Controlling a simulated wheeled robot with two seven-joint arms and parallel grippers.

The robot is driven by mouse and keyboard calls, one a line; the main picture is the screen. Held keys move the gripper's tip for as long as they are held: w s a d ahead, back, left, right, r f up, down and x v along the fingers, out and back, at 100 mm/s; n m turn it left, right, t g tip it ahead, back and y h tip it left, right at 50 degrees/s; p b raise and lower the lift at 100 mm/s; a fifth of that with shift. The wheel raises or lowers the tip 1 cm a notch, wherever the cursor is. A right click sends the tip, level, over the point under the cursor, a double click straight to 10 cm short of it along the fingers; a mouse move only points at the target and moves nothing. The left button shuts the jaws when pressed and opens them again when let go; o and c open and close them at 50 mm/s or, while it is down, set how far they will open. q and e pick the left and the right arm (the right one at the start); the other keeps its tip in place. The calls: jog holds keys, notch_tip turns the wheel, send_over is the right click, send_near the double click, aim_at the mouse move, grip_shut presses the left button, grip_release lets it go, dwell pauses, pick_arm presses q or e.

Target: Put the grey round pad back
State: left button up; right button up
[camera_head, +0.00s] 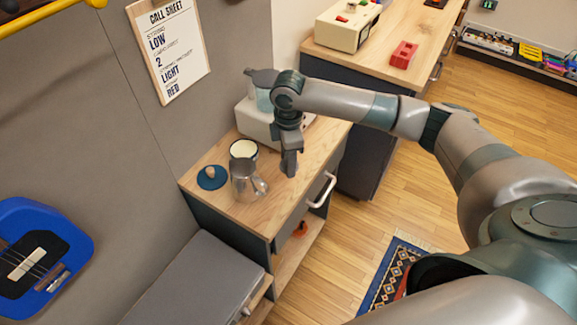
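I cannot make out a grey round pad for certain. A dark blue round piece (211,178) with a small wooden knob lies on the wooden cabinet top (262,205), at its left. My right arm comes in from the right. Its gripper (289,171) points down over the cabinet top, right of a metal pitcher (246,186). Its fingers are too small to tell whether they are open or shut, and I see nothing clearly held. My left gripper is not in view.
A pale machine (254,122) stands behind my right gripper, partly hidden by the arm. The cabinet top's front right is clear. A white handle (322,190) sticks out from the cabinet front.

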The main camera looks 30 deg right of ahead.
jog(key=shift+f+p, duration=0.4)
jog(key=shift+f, duration=1.15)
jog(key=shift+f, duration=0.1)
jog(key=o, duration=1)
notch_tip(320, 180, up, 12)
jog(key=b, duration=0.3)
